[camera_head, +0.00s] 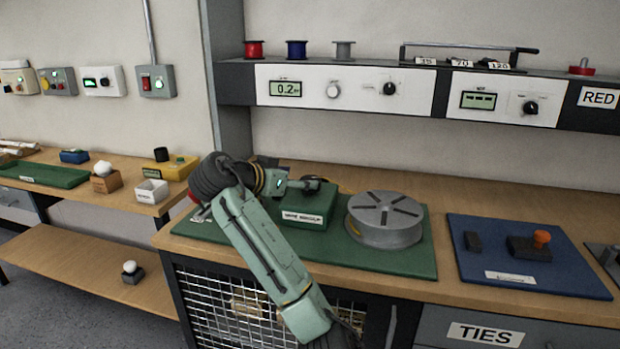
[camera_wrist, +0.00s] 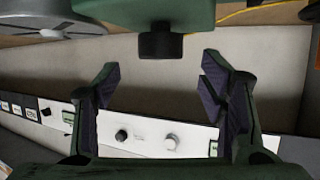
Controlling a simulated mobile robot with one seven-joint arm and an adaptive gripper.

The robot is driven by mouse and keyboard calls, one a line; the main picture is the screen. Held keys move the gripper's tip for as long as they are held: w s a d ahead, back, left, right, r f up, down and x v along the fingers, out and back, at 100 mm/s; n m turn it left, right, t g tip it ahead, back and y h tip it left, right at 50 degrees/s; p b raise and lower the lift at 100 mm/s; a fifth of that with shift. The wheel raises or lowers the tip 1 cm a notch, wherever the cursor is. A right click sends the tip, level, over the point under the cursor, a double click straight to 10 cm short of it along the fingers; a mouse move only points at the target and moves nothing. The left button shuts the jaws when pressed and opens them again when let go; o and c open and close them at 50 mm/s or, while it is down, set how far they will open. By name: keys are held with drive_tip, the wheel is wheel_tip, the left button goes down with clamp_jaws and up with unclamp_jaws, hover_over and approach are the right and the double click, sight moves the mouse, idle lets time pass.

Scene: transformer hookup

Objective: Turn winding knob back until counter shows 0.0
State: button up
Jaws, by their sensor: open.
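The counter (camera_head: 286,89) on the wall panel reads 0.2, with a small unit after it. A green box (camera_head: 306,207) with a white label stands on the green mat. It also shows at the top of the wrist view (camera_wrist: 190,12), with a black knob (camera_wrist: 160,42) on its side, which I take for the winding knob. My gripper (camera_head: 300,184) is beside the box, partly hiding it. In the wrist view my gripper (camera_wrist: 160,66) is open and empty; the knob is centred between the fingertips, around their level or just beyond, with visible gaps on both sides.
A large grey reel (camera_head: 385,218) stands right of the box. The panel has a white knob (camera_head: 333,91) and a black knob (camera_head: 389,88). Coloured spools sit on the shelf above. A blue mat (camera_head: 480,255) with an orange-handled tool (camera_head: 541,239) lies further right.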

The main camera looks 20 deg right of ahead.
sight(311, 178)
drive_tip(key=p+x, duration=0.1)
drive_tip(key=x, duration=0.5)
drive_tip(key=shift+w+d+f, duration=0.15)
drive_tip(key=shift+w+d, duration=0.05)
drive_tip(key=shift+w, duration=0.05)
drive_tip(key=shift+c, duration=0.6)
drive_tip(key=c, duration=1.1)
